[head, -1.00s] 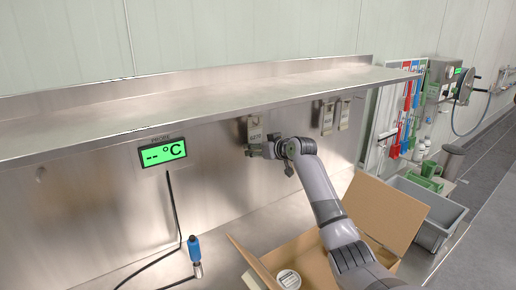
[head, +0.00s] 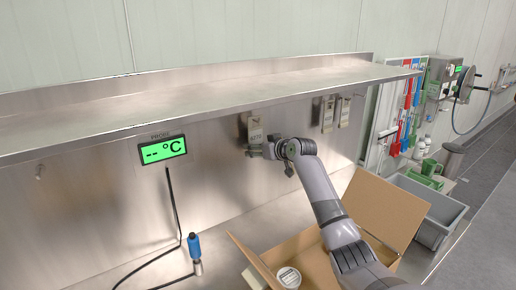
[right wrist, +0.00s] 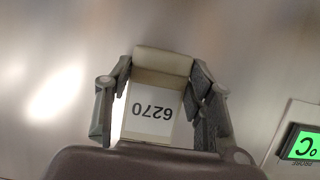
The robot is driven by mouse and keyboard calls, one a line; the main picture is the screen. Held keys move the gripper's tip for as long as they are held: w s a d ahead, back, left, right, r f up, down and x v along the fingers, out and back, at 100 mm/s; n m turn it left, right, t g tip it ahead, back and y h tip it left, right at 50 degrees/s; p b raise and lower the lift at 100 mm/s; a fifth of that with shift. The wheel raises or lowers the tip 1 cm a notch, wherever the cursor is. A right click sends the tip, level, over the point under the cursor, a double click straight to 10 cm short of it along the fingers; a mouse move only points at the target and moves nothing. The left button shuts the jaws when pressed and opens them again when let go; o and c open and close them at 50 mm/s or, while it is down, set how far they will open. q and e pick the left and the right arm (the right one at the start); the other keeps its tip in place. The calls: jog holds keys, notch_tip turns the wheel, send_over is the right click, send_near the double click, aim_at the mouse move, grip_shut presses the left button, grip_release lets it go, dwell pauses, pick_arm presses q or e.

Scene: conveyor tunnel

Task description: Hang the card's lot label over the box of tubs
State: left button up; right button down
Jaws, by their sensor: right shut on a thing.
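A pale lot label (head: 255,132) is at the steel back wall, under the shelf. In the right wrist view it reads 6270 upside down (right wrist: 152,112). My right gripper (head: 258,150) is shut on its lower part, with a finger on each side of it. Whether the label still hangs on the wall, I cannot tell. An open cardboard box (head: 262,272) stands on the bench at lower right, flaps spread. A round white-lidded tub (head: 289,277) shows in it; my right arm hides part of the box. The card is not identifiable. My left gripper is out of view.
Two more labels (head: 328,114) (head: 345,111) hang further right on the wall. The shelf (head: 200,108) juts out above the gripper. A probe display (head: 163,149), black cable and blue-handled probe (head: 194,247) are at left. A grey bin (head: 437,215) stands beyond the box.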

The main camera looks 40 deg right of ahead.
jog(key=shift+f, duration=0.3)
jog(key=c, duration=0.7)
grip_release()
jog(key=v, duration=1.2)
jog(key=shift+a, duration=0.1)
